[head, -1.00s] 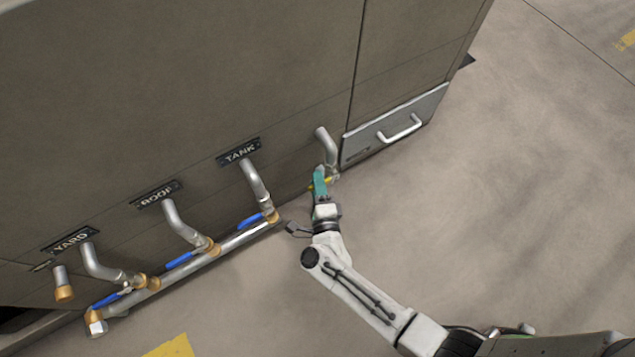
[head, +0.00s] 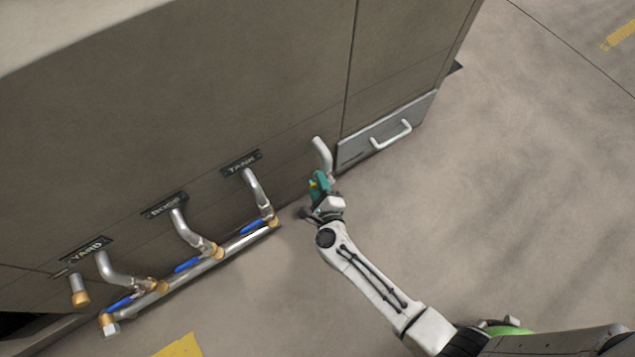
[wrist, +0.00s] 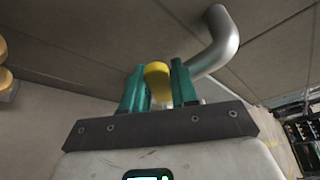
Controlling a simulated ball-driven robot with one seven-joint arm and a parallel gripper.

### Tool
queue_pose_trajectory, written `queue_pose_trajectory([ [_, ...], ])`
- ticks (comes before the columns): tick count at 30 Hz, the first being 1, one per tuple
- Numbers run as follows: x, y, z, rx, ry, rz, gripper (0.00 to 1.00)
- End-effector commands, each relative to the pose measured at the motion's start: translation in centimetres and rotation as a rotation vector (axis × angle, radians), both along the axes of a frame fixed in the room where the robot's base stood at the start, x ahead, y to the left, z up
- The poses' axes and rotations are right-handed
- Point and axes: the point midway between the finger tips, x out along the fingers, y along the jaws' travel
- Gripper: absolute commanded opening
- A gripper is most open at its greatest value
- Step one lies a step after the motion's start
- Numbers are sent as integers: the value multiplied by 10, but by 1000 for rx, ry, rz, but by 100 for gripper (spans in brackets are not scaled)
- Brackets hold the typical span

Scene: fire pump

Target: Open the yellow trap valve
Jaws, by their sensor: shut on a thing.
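The yellow trap valve handle (wrist: 158,80) shows in the wrist view between the two teal fingers of my gripper (wrist: 160,88), which is shut on it. In the head view only a small bit of yellow (head: 313,184) shows beside my gripper (head: 319,185). The valve's silver pipe (wrist: 218,42) comes out of the dark cabinet and bends down behind the fingers; it also shows in the head view (head: 321,152). The valve body is mostly hidden by my gripper.
Left of my gripper, pipes labelled TANK (head: 242,163), ROOF and YARD, with blue handles (head: 252,229), join a silver manifold (head: 236,245) low along the cabinet. A grey drawer panel with a handle (head: 391,135) is to the right. The floor in front is mostly clear.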

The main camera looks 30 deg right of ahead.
Motion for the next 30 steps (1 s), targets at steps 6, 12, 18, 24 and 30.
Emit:
queue_pose_trajectory([
  [6, -1, 0, -1, 2, 1, 1, 0],
  [12, -1, 0, -1, 0, 1, 0, 37],
  [18, 0, 0, 0, 0, 1, 1, 49],
  [24, 0, 0, -1, -6, -1, -1, 49],
  [30, 0, 4, -11, -105, 0, 1, 49],
])
